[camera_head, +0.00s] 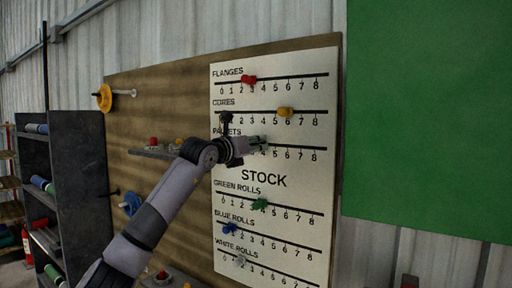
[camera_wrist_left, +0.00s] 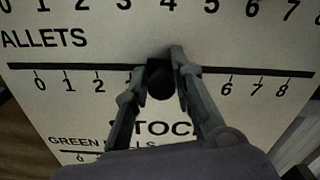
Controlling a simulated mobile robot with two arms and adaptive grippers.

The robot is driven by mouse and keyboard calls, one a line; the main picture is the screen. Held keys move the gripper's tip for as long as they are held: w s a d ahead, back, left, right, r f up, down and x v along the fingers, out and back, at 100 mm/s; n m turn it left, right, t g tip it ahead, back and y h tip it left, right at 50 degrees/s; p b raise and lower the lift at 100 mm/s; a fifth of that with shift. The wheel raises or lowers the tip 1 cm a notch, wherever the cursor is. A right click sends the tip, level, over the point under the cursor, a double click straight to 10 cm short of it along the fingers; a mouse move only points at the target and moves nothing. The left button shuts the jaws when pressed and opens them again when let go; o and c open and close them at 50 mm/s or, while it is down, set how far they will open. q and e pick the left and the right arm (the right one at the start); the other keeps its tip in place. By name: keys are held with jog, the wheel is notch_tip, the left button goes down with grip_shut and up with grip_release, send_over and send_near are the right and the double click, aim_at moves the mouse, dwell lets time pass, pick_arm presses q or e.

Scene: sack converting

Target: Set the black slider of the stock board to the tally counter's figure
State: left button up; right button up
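The white stock board (camera_head: 285,190) has several numbered scales. In the left wrist view, the black slider (camera_wrist_left: 160,82) sits on the pallets rail (camera_wrist_left: 255,72), around 4; the nearby numerals are covered by my fingers. My left gripper (camera_wrist_left: 159,65) has one finger on each side of the slider and appears closed on it. In the head view, my left gripper (camera_head: 262,145) is at the pallets row and hides the slider. No tally counter figure can be read. My right gripper is not in view.
Red (camera_head: 249,80), yellow (camera_head: 285,112), green (camera_head: 260,204), blue (camera_head: 230,229) and white (camera_head: 240,261) sliders sit on the other rails. A small shelf (camera_head: 150,153) with red and yellow items is left of the board. A dark rack (camera_head: 80,170) stands farther left.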

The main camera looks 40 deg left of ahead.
pick_arm(q)
jog(key=shift+o, duration=0.7)
jog(key=shift+d, duration=0.1)
jog(key=shift+o, duration=0.6)
jog(key=shift+d, duration=0.15)
jog(key=shift+o, duration=0.6)
jog(key=shift+d, duration=0.1)
jog(key=shift+s, duration=0.1)
jog(key=s+d, duration=0.1)
jog(key=s, duration=1)
jog(key=shift+s, duration=0.35)
